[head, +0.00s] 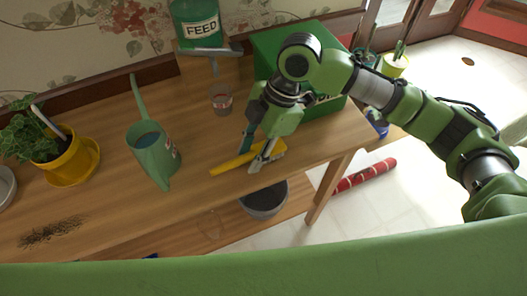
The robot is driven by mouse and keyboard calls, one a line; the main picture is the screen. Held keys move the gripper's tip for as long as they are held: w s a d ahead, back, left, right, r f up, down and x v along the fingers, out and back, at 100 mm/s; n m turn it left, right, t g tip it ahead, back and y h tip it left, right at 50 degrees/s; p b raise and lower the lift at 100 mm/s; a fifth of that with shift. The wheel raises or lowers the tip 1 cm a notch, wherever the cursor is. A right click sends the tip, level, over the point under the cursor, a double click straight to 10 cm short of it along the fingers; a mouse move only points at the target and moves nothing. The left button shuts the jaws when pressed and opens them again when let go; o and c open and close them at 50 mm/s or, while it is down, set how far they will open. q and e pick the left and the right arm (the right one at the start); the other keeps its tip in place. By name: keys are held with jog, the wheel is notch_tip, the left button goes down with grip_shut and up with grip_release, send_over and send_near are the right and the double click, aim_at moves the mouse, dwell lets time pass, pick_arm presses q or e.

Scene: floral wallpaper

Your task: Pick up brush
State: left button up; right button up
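The yellow brush (231,164) lies near the front edge of the wooden table, its long part pointing left. My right gripper (252,158) reaches down over it from above, with one fingertip on the far side and one on the near side of the brush. The fingers look apart, and I cannot see them pressing on it. The fingers and the gripper's body cover part of the brush. My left gripper is not in view.
The table (105,120) also holds a green watering can (153,155), a yellow pot (70,163) with a plant, a glass (221,99), a green box (285,45) behind my arm and spilled soil (50,232). A grey bucket (264,202) is below. A feed dispenser (197,25) stands behind.

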jog(key=c, duration=0.6)
jog(key=shift+o, duration=0.2)
jog(key=shift+r, duration=0.1)
jog(key=shift+r, duration=0.55)
jog(key=s+d+r, duration=0.2)
jog(key=s+r, duration=0.9)
jog(key=s, duration=0.2)
jog(key=shift+s+d+r+b, duration=0.15)
jog(key=shift+s+r+b, duration=0.15)
jog(key=shift+s+r, duration=0.1)
